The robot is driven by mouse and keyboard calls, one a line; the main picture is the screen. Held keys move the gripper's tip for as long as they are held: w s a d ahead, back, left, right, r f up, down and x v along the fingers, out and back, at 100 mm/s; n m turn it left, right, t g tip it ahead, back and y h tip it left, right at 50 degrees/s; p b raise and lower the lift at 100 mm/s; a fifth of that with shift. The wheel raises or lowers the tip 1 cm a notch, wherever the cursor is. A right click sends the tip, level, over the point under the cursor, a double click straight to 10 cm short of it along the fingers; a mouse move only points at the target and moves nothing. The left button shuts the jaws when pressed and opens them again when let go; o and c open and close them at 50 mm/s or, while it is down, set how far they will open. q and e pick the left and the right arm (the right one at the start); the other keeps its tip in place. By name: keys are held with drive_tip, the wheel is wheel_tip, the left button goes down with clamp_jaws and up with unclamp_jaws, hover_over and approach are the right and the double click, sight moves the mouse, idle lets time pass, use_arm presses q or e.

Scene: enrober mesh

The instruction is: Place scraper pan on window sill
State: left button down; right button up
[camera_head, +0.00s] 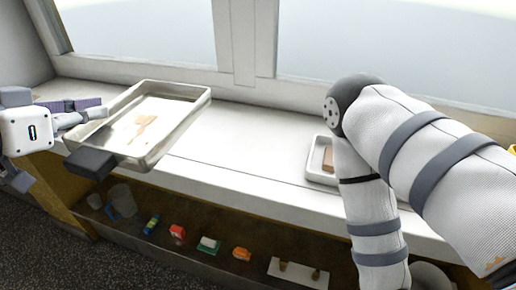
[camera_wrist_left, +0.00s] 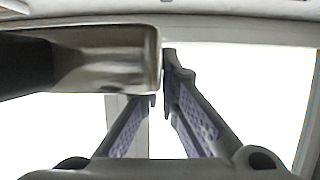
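The scraper pan (camera_head: 172,137) is a shallow metal tray with a dark handle block (camera_head: 91,162) and brown residue inside. In the head view it is at the left of the white window sill (camera_head: 250,150), its handle end over the sill's front edge. Whether its base touches the sill is unclear. My left gripper (camera_head: 100,110) meets the pan's left rim, its fingers close together and apparently pinching the wall. In the left wrist view the pan's metal corner (camera_wrist_left: 125,60) and dark handle are beside the fingertips (camera_wrist_left: 160,95). My right gripper is out of view.
A small white tray (camera_head: 318,175) with a brown block (camera_head: 328,158) stands on the sill, partly behind my right arm. The sill between the pan and this tray is clear. Window frames (camera_head: 240,45) rise behind. A lower shelf (camera_head: 215,262) holds several small items.

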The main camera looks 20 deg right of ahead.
use_arm(q)
drive_tip(key=b, duration=0.2)
hover_over(187, 153)
drive_tip(key=s+a, duration=0.2)
drive_tip(key=a, duration=0.2)
wheel_tip(187, 153, down, 6)
drive_tip(key=d+f, duration=0.1)
drive_tip(key=w+d+f, duration=0.2)
drive_tip(key=shift+d+f+b, duration=0.35)
drive_tip(key=shift+f, duration=0.05)
drive_tip(key=f, duration=0.3)
drive_tip(key=shift+d+f+b, duration=0.1)
drive_tip(key=shift+d+b, duration=0.1)
drive_tip(key=shift+b, duration=0.15)
drive_tip(key=shift+f, duration=0.15)
drive_tip(key=shift+r, duration=0.2)
drive_tip(key=c, duration=2.2)
unclamp_jaws()
drive_tip(key=shift+f, duration=0.25)
drive_tip(key=o, duration=0.4)
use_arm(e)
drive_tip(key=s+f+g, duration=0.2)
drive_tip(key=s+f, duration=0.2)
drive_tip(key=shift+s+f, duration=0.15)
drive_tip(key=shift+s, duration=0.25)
